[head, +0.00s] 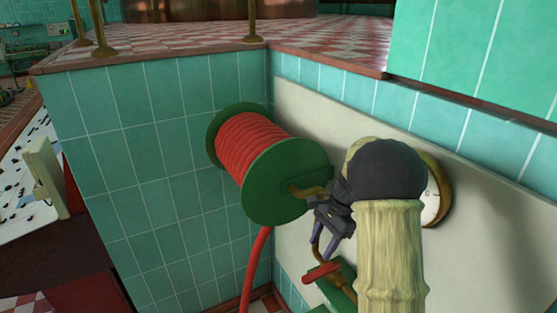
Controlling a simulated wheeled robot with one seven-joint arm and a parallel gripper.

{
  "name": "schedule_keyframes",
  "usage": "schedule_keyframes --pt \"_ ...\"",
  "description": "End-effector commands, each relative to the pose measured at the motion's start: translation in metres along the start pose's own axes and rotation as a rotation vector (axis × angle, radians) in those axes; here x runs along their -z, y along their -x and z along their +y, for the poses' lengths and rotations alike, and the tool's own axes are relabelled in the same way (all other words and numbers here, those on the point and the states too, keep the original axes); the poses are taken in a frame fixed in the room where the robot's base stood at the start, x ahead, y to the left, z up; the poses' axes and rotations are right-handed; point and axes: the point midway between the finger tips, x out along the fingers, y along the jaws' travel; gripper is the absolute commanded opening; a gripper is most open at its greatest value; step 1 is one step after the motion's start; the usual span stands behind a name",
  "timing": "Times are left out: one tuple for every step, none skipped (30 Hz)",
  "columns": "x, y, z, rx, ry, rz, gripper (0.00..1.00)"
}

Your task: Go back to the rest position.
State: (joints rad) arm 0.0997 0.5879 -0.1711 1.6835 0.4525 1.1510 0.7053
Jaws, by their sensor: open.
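My gripper (326,233) is in the lower right middle of the head view, at the end of my arm. It is dark grey, and its fingers point down and left, with nothing seen between them. It is just right of and below a green reel (290,195) wound with red hose (255,146). I cannot tell whether the gripper touches the pipe. My arm hides part of the wall panel and of a round gauge.
A round white gauge (433,203) with a brass rim is on the pale wall panel (490,215). A red valve handle (321,272) sits below my gripper. The red hose hangs down from the reel. Green tiled walls (120,150) meet in a corner, under a checkered ledge (335,36).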

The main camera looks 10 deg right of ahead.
Motion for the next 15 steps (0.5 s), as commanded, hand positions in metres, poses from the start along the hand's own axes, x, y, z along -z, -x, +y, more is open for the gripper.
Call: schedule_keyframes --pt "-0.002 0.0 0.002 0.0 0.013 0.006 0.47" --pt "-0.004 0.0 0.004 0.0 0.025 0.013 0.47" --pt "-0.006 0.0 0.007 0.0 0.047 0.025 0.47" --pt "-0.008 0.0 0.01 0.0 0.067 0.036 0.47" --pt "-0.011 -0.001 0.014 0.0 0.092 0.05 0.47" --pt "-0.014 -0.001 0.02 -0.001 0.133 0.072 0.47" --pt "-0.018 -0.002 0.025 -0.003 0.169 0.09 0.47" --pt "-0.022 -0.003 0.031 -0.004 0.212 0.112 0.47" --pt "-0.027 -0.004 0.04 -0.007 0.274 0.143 0.47" --pt "-0.031 -0.005 0.047 -0.01 0.323 0.167 0.47" --pt "-0.035 -0.006 0.054 -0.014 0.374 0.191 0.47" --pt "-0.041 -0.008 0.063 -0.019 0.445 0.224 0.47" --pt "-0.045 -0.009 0.07 -0.023 0.498 0.248 0.47" --pt "-0.049 -0.011 0.077 -0.028 0.551 0.272 0.47" --pt "-0.054 -0.012 0.087 -0.035 0.625 0.304 0.47"
